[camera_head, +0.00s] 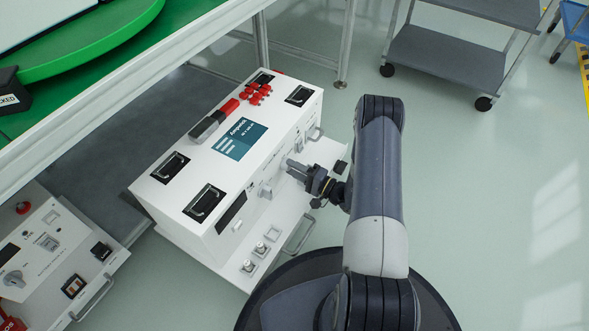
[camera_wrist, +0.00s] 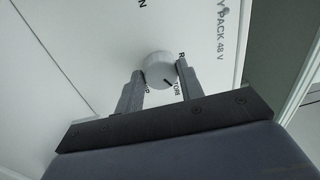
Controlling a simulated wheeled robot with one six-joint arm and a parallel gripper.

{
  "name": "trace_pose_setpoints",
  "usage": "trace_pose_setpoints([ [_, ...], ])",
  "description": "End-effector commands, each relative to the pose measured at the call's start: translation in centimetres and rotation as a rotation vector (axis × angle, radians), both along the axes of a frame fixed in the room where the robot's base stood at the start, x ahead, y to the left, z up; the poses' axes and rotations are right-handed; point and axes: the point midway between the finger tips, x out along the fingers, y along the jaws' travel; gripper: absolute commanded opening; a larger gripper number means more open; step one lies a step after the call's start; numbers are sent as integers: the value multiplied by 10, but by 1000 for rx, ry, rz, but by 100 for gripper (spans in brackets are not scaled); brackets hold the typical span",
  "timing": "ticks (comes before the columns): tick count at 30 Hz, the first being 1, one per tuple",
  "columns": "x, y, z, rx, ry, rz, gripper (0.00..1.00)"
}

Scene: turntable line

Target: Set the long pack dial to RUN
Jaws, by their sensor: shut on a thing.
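The long white pack (camera_head: 165,208) stands on a low shelf in the head view, a teal label on its top. My gripper (camera_head: 290,166) is at its front face. In the wrist view, the two fingers of my gripper (camera_wrist: 161,74) are shut on a round white dial (camera_wrist: 158,62), one on each side. The dial's dark mark (camera_wrist: 168,82) points to the lower right, toward letters ending in what looks like "TOR". A label starting with "R" is at the upper right, partly hidden by a finger. "PACK 48 V" is printed nearby.
Another grey knob (camera_head: 265,190) is on the same face, left of my gripper. A pull handle (camera_head: 300,236) sticks out below. A second white unit (camera_head: 50,255) is at lower left. A grey trolley (camera_head: 446,58) stands behind; the floor at right is clear.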

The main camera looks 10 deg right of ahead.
Motion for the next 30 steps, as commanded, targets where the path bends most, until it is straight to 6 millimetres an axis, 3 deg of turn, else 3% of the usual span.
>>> trace_pose_setpoints([
  [30, 2, -2, -2, -639, -638, 1, 13],
])
